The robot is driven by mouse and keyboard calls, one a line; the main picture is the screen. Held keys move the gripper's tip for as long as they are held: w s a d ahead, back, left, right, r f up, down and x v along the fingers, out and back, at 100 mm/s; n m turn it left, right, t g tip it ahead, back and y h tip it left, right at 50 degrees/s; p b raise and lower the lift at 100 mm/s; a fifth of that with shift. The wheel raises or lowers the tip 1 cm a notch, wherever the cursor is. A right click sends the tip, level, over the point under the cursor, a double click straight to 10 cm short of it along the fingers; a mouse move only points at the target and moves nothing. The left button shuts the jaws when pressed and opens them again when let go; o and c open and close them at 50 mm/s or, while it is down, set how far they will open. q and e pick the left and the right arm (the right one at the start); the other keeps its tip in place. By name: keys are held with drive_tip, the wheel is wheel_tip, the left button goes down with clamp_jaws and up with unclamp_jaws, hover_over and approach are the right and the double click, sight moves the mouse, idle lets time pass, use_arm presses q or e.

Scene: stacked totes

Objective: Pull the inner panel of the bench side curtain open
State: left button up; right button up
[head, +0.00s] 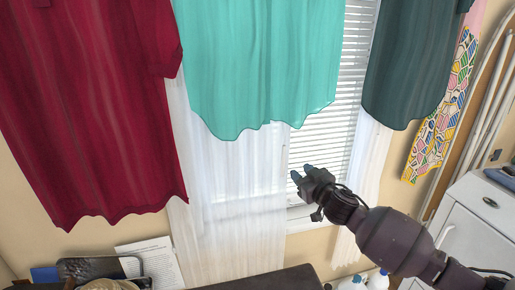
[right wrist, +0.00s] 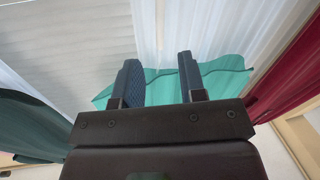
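A sheer white curtain panel (head: 235,205) hangs over the left part of the window, its upper part hidden by a teal cloth (head: 260,70). Its inner edge is near the middle of the window. A second sheer panel (head: 367,160) hangs at the window's right side. My right gripper (head: 300,174) is in front of the bare blinds, right of the left panel's inner edge. In the right wrist view my right gripper (right wrist: 157,62) is open with nothing between its fingers; white sheer cloth (right wrist: 225,35) shows beyond them. My left gripper is not in view.
White blinds (head: 335,130) show between the panels. A red cloth (head: 95,110) hangs at left, a dark green one (head: 412,65) at right. A dark tabletop (head: 275,281) is below the left panel. A white cabinet (head: 480,215) and bottles (head: 378,279) are at lower right.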

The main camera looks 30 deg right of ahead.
sight(284, 157)
drive_tip(key=shift+w+d+r+m, duration=0.1)
drive_tip(key=shift+w+m, duration=0.45)
drive_tip(key=shift+w, duration=2.15)
drive_tip(key=shift+w+d+m, duration=0.1)
drive_tip(key=shift+w+m, duration=0.45)
drive_tip(key=shift+w, duration=2.15)
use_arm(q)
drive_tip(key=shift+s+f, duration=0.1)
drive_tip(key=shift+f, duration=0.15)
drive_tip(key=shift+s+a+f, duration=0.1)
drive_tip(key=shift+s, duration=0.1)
use_arm(e)
drive_tip(key=shift+c, duration=0.8)
drive_tip(key=c, duration=0.5)
clamp_jaws()
